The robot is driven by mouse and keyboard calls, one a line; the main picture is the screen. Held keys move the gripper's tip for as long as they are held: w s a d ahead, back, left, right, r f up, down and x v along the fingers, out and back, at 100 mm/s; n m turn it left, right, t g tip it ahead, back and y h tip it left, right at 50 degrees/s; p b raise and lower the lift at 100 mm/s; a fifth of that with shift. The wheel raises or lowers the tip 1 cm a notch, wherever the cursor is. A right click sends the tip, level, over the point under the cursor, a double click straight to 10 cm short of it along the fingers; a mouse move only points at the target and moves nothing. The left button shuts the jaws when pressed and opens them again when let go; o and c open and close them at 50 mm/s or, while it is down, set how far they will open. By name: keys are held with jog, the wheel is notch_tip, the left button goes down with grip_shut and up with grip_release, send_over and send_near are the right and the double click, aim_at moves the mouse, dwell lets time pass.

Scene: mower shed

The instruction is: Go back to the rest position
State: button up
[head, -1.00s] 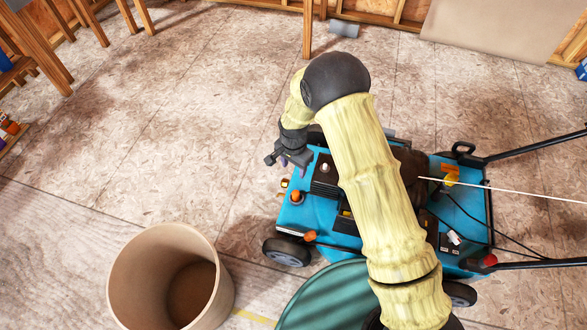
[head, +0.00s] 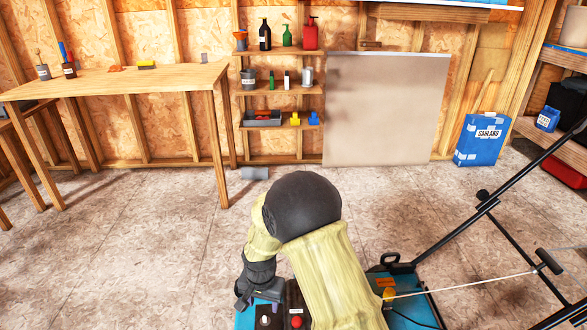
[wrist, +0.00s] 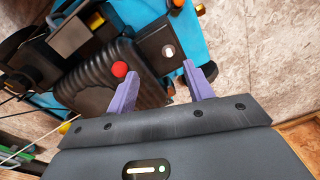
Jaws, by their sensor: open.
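My gripper (wrist: 159,70) is open in the wrist view, with its two purple fingers spread apart and nothing between them. It points down over the blue mower (wrist: 197,42), above its black ribbed engine cover (wrist: 85,88) and a red knob (wrist: 120,69). In the head view my gripper (head: 250,293) is at the lower middle, beside my padded arm, over the mower (head: 410,303). My arm hides much of the mower, and the bottom edge of the picture cuts it off.
A wooden workbench (head: 120,80) stands at the back left. Shelves (head: 279,90) with bottles and a leaning grey board (head: 385,110) are at the back wall. A blue Garland bag (head: 482,140) stands at right. The mower's handle (head: 490,205) rises at right. Floor (head: 120,250) at left is clear.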

jog(key=s+d+r+n+t+p, duration=0.15)
jog(key=s+d+r, duration=0.25)
jog(key=d+r, duration=1.05)
jog(key=s+d+r+n+p, duration=0.1)
jog(key=s+d+r+p, duration=0.2)
jog(key=s+d+r, duration=0.55)
jog(key=w+p+v, duration=0.2)
jog(key=p+v, duration=1.5)
jog(key=p, duration=0.1)
jog(key=w+a+r+p+v, duration=0.1)
jog(key=w+p+v, duration=0.2)
jog(key=p+v, duration=1.4)
jog(key=shift+w+d+r+p, duration=0.25)
jog(key=shift+d+r+p, duration=0.1)
jog(key=shift+p, duration=0.8)
jog(key=shift+c, duration=0.4)
jog(key=shift+w, duration=0.1)
jog(key=shift+c, duration=1.3)
jog(key=shift+w+a, duration=0.1)
